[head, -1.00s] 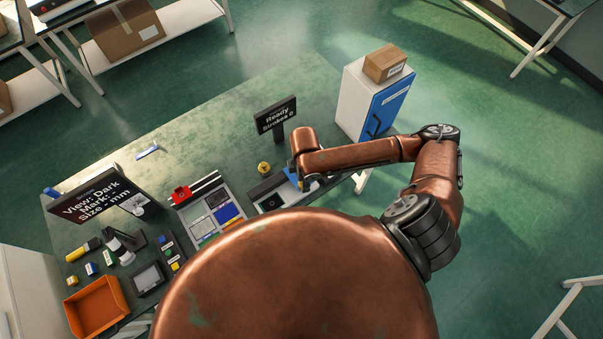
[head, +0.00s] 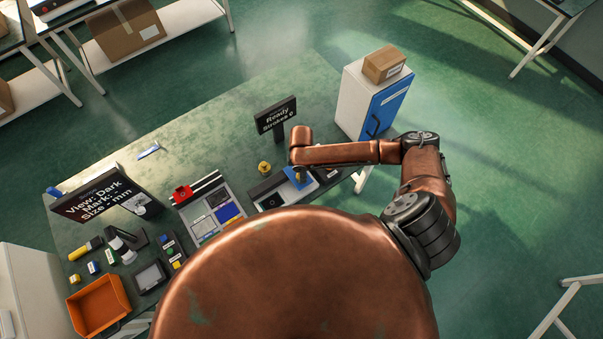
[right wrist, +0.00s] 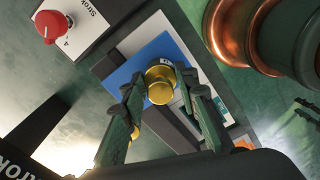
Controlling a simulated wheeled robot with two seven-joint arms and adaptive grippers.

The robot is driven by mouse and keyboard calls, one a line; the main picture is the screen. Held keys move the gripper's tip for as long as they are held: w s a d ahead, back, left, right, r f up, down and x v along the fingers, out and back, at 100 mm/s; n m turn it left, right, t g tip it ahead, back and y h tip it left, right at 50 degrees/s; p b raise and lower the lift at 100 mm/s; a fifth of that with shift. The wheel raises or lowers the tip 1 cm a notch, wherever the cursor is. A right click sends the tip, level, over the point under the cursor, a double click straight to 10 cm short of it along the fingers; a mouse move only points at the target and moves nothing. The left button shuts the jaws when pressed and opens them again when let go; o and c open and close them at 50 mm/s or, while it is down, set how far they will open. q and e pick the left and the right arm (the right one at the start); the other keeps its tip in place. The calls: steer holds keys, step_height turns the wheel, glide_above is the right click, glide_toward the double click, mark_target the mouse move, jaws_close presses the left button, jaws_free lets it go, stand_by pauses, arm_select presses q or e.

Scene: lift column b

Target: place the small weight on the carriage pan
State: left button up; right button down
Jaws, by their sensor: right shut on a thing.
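The small weight (right wrist: 160,88) is a brass-coloured piece with a round top, seen in the right wrist view. My right gripper (right wrist: 157,79) is shut on it, with one dark finger on each side. Behind the weight in that view lies a flat blue plate (right wrist: 124,72), which looks like the carriage pan; it also shows in the head view (head: 304,179). I cannot tell whether the weight touches the plate. In the head view my right arm's end hides the weight and most of the gripper. My left gripper is not in view.
A yellow piece (head: 264,168) stands beside the carriage unit. A red knob (right wrist: 48,26) shows in the wrist view. The table's far middle is clear.

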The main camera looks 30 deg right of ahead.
steer(key=c, duration=1.5)
jaws_free()
steer(key=shift+f, duration=0.1)
step_height(320, 180, up, 12)
steer(key=shift+r+b, duration=0.15)
steer(key=shift+b, duration=0.2)
